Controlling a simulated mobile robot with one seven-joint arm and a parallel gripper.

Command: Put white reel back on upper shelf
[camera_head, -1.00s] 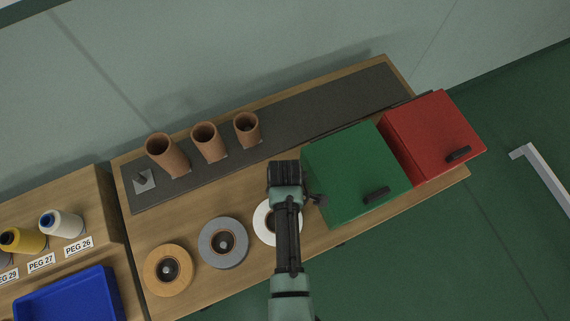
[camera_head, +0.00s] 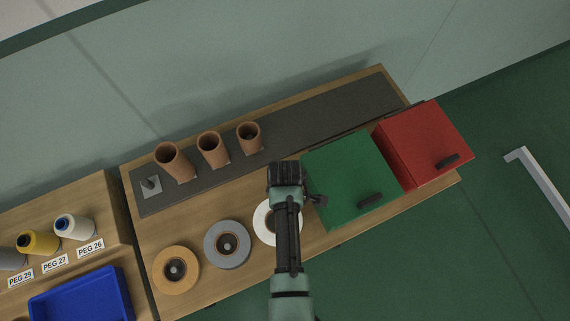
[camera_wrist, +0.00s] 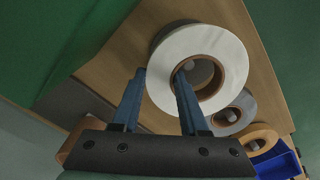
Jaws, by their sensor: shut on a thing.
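The white reel (camera_head: 263,228) shows partly behind my arm in the head view. In the wrist view the white reel (camera_wrist: 222,48) is large and close. My gripper (camera_wrist: 160,75) is shut on its ring wall, with one finger outside the rim and the other in the centre hole. In the head view my gripper (camera_head: 286,165) is over the wooden bench, left of the green box. A dark grey strip (camera_head: 320,110) runs along the back of the bench; I cannot tell whether it is the upper shelf.
A grey reel (camera_head: 213,232) and an orange reel (camera_head: 163,284) lie to the left. Three brown tubes (camera_head: 213,152) and a small peg plate (camera_head: 151,189) stand at the back. A green box (camera_head: 345,170) and red box (camera_head: 425,135) stand right. The strip's right part is clear.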

